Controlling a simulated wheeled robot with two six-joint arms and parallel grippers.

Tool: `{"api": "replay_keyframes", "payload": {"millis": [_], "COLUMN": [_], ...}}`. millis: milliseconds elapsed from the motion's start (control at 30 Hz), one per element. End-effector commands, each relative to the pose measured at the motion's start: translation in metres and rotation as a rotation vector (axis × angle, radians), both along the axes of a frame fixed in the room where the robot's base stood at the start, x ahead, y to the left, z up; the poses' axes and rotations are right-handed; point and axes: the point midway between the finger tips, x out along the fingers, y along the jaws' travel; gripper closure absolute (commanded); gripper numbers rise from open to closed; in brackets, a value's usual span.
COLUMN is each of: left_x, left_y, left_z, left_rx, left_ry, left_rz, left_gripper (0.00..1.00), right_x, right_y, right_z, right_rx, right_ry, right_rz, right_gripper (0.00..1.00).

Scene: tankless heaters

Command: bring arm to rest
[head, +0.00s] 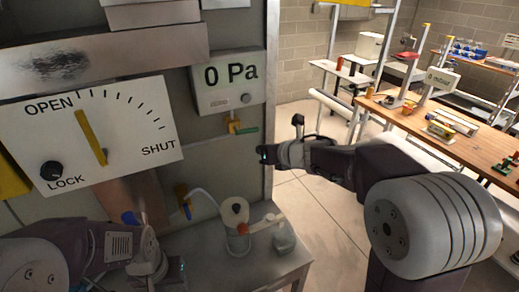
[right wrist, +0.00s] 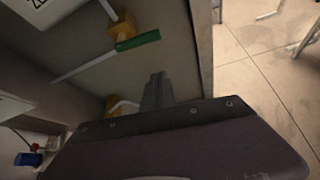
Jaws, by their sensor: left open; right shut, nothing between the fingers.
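My right arm reaches in from the right in the head view, with its gripper (head: 266,153) held in the air before the right edge of the grey cabinet. In the right wrist view this gripper (right wrist: 156,92) is shut and empty, with a green-handled valve (right wrist: 138,42) beyond it. My left gripper (head: 165,265) is low at the left of the head view, by the small grey table. It is open, though its fingers are small and hard to make out.
The cabinet bears a dial panel (head: 120,128) marked OPEN, SHUT and LOCK with a yellow pointer, and a 0 Pa display (head: 229,82). A white-lidded container (head: 235,212) and a red-handled part (head: 262,224) stand on the grey table (head: 205,268). A wooden bench (head: 455,145) is at right. Floor between is clear.

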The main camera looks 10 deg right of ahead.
Motion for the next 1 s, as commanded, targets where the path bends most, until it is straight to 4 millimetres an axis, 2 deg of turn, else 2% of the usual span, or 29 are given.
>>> {"api": "replay_keyframes", "payload": {"millis": [33,100,300,600,700,767,867,967,1000], "left_x": [0.0,0.0,0.0,0.0,0.0,0.0,0.0,0.0,0.0], "left_y": [0.0,0.0,0.0,0.0,0.0,0.0,0.0,0.0,0.0], "left_z": [0.007,0.011,0.016,0.015,0.015,0.015,0.015,0.015,0.015], "left_rx": [0.0,0.0,0.0,0.0,0.0,0.0,0.0,0.0,0.0], "left_ry": [0.0,0.001,0.001,0.001,0.001,0.001,0.001,0.001,0.001], "left_rz": [0.0,0.0,0.0,0.0,0.0,0.0,0.0,0.0,0.0], "left_gripper": [0.53,0.53,0.53,0.53,0.53,0.53,0.53,0.53,0.53], "right_x": [-0.011,-0.024,-0.046,-0.049,-0.055,-0.055,-0.064,-0.1,-0.123], "right_y": [-0.004,-0.01,-0.018,-0.017,-0.007,-0.013,-0.043,-0.078,-0.089], "right_z": [0.011,0.02,0.03,0.03,0.009,-0.006,-0.045,-0.1,-0.122], "right_rx": [-0.001,-0.001,0.0,0.001,0.053,0.167,0.493,0.867,1.018], "right_ry": [-0.001,-0.001,0.001,0.004,0.062,0.123,0.299,0.495,0.564], "right_rz": [-0.001,-0.001,0.0,0.006,-0.008,-0.127,-0.527,-1.065,-1.309], "right_gripper": [1.0,1.0,1.0,1.0,1.0,1.0,1.0,1.0,1.0]}}
